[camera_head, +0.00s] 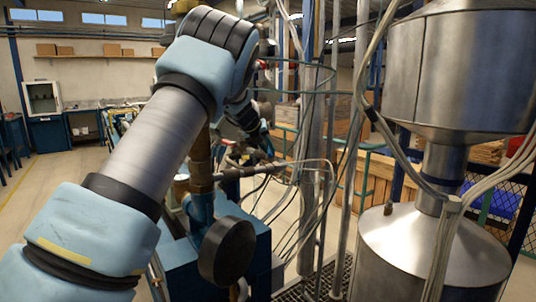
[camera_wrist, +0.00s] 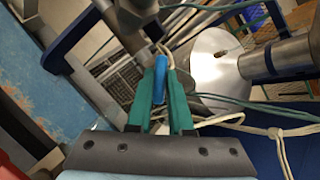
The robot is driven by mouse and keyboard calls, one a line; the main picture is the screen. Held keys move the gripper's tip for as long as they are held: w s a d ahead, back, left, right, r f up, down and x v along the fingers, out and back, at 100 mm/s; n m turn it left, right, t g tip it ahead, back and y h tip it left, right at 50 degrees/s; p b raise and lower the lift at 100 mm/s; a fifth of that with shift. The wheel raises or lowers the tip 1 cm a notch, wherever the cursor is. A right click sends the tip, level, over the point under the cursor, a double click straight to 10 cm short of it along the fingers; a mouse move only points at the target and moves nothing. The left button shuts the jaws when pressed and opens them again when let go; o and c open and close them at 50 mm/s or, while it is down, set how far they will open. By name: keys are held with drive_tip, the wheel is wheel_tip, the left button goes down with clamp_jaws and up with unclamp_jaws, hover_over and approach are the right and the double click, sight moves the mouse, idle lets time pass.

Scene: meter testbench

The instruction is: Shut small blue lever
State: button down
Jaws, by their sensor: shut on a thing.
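The small blue lever (camera_wrist: 159,80) shows in the wrist view between the tips of the two teal fingers. My gripper (camera_wrist: 163,92) is shut on it, with a finger on each side. The lever's base and pivot are hidden behind the fingers. In the head view my gripper (camera_head: 262,147) is small and partly hidden among pipes and cables beyond my arm. I cannot make out the lever there.
Pipes and loose cables (camera_head: 318,165) crowd the space around my gripper. A large metal hopper (camera_head: 455,75) stands at the right. A blue machine housing (camera_head: 190,255) with a dark round part (camera_head: 228,250) lies below my arm. Open floor (camera_head: 60,195) is at the left.

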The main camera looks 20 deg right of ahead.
sight(268, 150)
drive_tip(key=shift+m, duration=0.3)
drive_tip(key=c, duration=0.8)
unclamp_jaws()
wheel_tip(268, 150, up, 10)
drive_tip(key=shift+f+b, duration=0.1)
drive_tip(key=shift+b, duration=0.65)
